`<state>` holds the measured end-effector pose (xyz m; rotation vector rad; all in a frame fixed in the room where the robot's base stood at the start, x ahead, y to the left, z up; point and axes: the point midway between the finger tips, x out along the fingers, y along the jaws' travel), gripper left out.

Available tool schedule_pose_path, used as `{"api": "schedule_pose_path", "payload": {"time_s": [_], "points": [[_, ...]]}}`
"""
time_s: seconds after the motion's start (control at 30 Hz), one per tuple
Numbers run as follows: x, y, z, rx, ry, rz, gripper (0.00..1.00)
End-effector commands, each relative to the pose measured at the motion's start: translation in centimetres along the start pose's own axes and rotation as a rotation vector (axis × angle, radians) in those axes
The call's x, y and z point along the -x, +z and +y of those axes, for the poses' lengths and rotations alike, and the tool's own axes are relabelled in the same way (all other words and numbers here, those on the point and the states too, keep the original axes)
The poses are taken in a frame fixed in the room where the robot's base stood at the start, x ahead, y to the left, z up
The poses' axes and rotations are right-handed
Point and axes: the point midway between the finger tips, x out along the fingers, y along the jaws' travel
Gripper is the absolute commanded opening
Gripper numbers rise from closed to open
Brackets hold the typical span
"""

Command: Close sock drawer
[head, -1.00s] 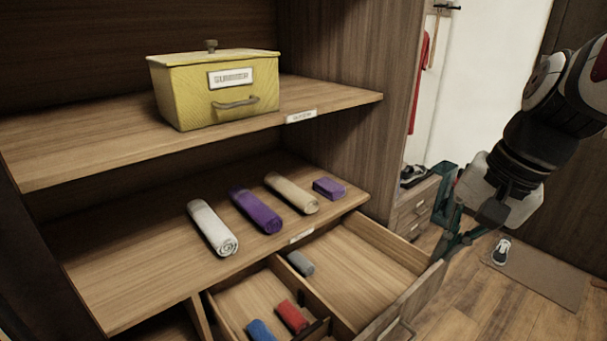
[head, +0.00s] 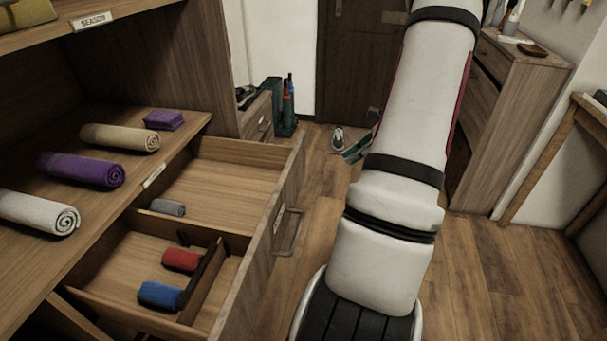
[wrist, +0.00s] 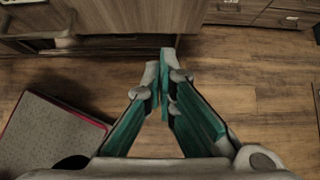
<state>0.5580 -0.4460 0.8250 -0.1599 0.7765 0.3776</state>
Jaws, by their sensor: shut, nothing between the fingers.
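The sock drawer (head: 262,262) is pulled out from the wooden wardrobe in the head view. Its front carries a metal handle (head: 289,232) and a small label. Inside, a red roll (head: 182,259) and a blue roll (head: 160,295) lie in a divided section, and a grey roll (head: 168,207) lies farther back. My gripper (wrist: 164,72) shows in the wrist view, its teal fingers shut and empty above the wooden floor. My arm crosses the head view right of the drawer front. I cannot tell the gripper's distance from the drawer.
Rolled towels (head: 80,169) lie on the shelf above the drawer. A tall dresser (head: 510,120) stands at the right and a dark door (head: 350,60) at the back.

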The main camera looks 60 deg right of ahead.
Motion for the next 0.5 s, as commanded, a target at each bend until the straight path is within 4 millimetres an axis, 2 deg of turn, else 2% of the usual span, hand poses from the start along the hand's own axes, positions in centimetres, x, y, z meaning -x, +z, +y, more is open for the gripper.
{"api": "schedule_pose_path", "payload": {"time_s": [0.17, 0.5], "points": [[-1.3, -0.3, -0.1, -0.011, -0.003, -0.005, 0.0], [-7.8, -0.3, 0.0, -0.009, 0.0, -0.004, 0.0]]}}
